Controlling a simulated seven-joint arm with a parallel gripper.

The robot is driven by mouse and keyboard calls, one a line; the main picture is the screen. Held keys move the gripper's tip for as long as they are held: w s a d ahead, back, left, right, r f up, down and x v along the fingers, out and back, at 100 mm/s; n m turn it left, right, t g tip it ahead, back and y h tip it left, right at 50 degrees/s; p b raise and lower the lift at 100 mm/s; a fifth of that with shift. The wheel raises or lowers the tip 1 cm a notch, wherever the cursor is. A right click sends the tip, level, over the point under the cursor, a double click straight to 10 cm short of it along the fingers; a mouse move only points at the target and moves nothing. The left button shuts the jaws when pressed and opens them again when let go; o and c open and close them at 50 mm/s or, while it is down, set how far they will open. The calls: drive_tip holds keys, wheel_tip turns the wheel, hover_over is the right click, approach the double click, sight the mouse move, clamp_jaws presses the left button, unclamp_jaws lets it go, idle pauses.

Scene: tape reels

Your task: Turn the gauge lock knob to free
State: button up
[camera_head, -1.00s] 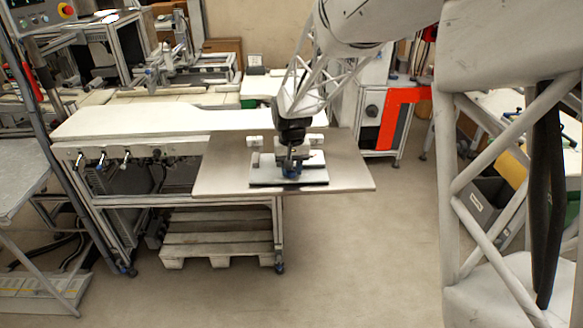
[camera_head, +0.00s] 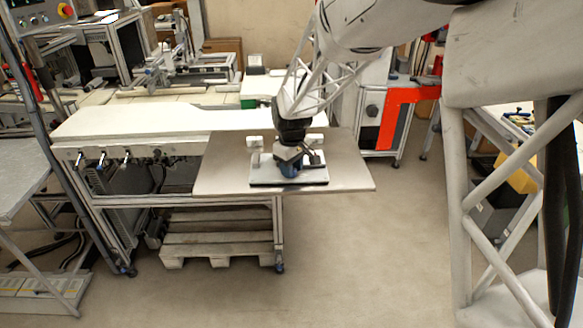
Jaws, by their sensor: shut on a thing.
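The gauge sits on a pale plate with a dark lower edge (camera_head: 262,179), on a grey metal board. A blue knob-like part (camera_head: 290,169) shows at the middle of the plate. My gripper (camera_head: 289,162) points down onto that part and is shut on it. The wrist and fingers hide most of the knob, and any lock or free marking is too small to read.
The grey metal board (camera_head: 222,178) juts out from a long white bench (camera_head: 120,124), with bare room around the plate. Small white blocks (camera_head: 254,141) stand behind the plate. A wooden pallet (camera_head: 215,240) lies below. Open floor is at the front right.

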idle(0.4)
drive_tip(key=o, duration=0.9)
drive_tip(key=shift+r, duration=0.15)
drive_tip(key=shift+r, duration=3.8)
drive_tip(key=shift+s, duration=0.1)
